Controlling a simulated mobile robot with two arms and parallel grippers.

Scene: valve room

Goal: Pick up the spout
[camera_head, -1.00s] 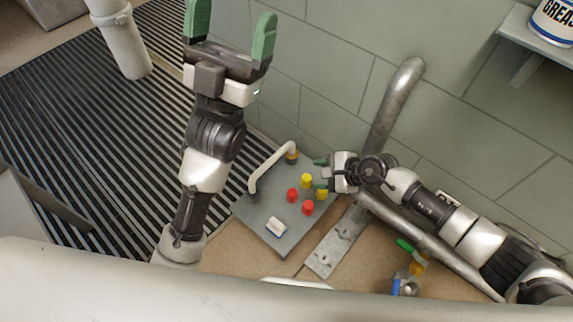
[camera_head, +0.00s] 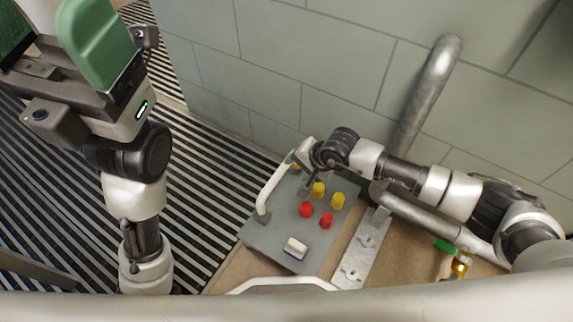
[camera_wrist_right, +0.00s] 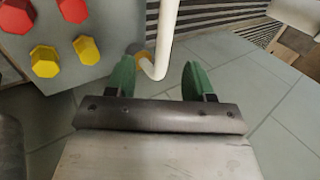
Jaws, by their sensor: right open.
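The spout, a thin white bent tube (camera_head: 275,187), stands on a grey panel (camera_head: 262,237) near its left edge. In the right wrist view the spout (camera_wrist_right: 167,40) comes down from the top and bends at a yellowish fitting. My right gripper (camera_wrist_right: 158,78) is open, with its green fingers on either side of the spout's bend; contact is not clear. In the head view my right gripper (camera_head: 292,158) is at the spout's far end and partly hides it. My left gripper (camera_head: 50,22) is open and empty at the upper left, partly out of frame.
Red knobs (camera_head: 306,209) and yellow knobs (camera_head: 338,201) stand beside the spout. A white block (camera_head: 295,248) lies on the panel. A metal bracket plate (camera_head: 361,250), a grey pipe (camera_head: 425,95) and a green-handled valve (camera_head: 459,264) are to the right. A tiled wall stands behind.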

